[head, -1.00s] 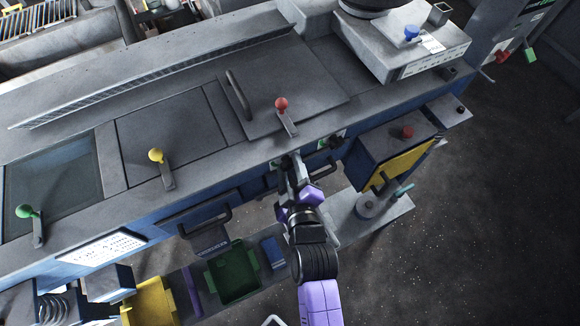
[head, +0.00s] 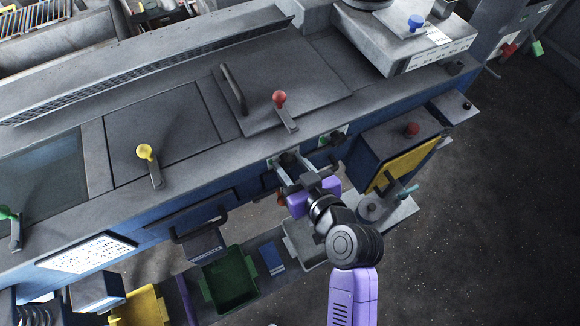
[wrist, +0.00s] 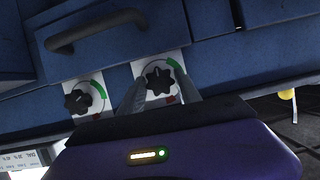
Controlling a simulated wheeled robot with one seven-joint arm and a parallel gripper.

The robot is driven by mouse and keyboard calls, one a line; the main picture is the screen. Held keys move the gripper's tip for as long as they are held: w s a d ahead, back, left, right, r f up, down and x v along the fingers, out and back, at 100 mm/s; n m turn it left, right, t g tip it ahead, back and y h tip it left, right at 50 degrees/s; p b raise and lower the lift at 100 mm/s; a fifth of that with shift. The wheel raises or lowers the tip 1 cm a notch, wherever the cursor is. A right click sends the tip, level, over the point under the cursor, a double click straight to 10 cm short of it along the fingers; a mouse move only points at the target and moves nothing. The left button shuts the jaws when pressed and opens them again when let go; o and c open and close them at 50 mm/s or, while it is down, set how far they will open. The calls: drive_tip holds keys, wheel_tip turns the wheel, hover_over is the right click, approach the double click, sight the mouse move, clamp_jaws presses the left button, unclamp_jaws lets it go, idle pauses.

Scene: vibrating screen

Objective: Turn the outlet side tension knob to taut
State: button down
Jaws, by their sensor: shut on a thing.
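Two black star-shaped tension knobs sit on white plates with green and red marks on the blue front panel. In the head view my gripper (head: 288,172) reaches the left knob (head: 287,159); the other knob (head: 336,138) is to its right. The wrist view shows the panel turned over, so the held knob (wrist: 158,79) is on the right there, with a finger on each side. The free knob (wrist: 77,101) is on the left. My gripper (wrist: 159,92) is shut on the knob. I cannot tell which plate is named outlet side.
A dark bar handle (wrist: 95,31) is close to the knobs in the wrist view. A red-topped lever (head: 280,98) stands above on the deck. A yellow-faced box (head: 405,165) juts out to the right. A green bin (head: 229,281) stands below left.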

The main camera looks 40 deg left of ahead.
drive_tip(key=m+g+b, duration=0.1)
drive_tip(key=m+g+y+b, duration=0.1)
drive_tip(key=m, duration=0.2)
drive_tip(key=shift+w+d+f+g+y+b, duration=0.2)
drive_tip(key=shift+f+g+y+b, duration=0.1)
drive_tip(key=shift+g+b, duration=0.1)
drive_tip(key=m+y+b, duration=0.1)
drive_tip(key=m, duration=0.1)
drive_tip(key=shift+m+g, duration=0.4)
drive_tip(key=shift+m+g+y+b, duration=0.4)
drive_tip(key=shift+m+b, duration=0.35)
drive_tip(key=shift+m, duration=0.15)
drive_tip(key=c, duration=1.2)
unclamp_jaws()
drive_tip(key=shift+o, duration=0.2)
drive_tip(key=shift+r, duration=0.1)
drive_tip(key=d+r, duration=0.1)
drive_tip(key=d, duration=0.6)
drive_tip(key=shift+d+b, duration=0.3)
drive_tip(key=shift+b, duration=0.15)
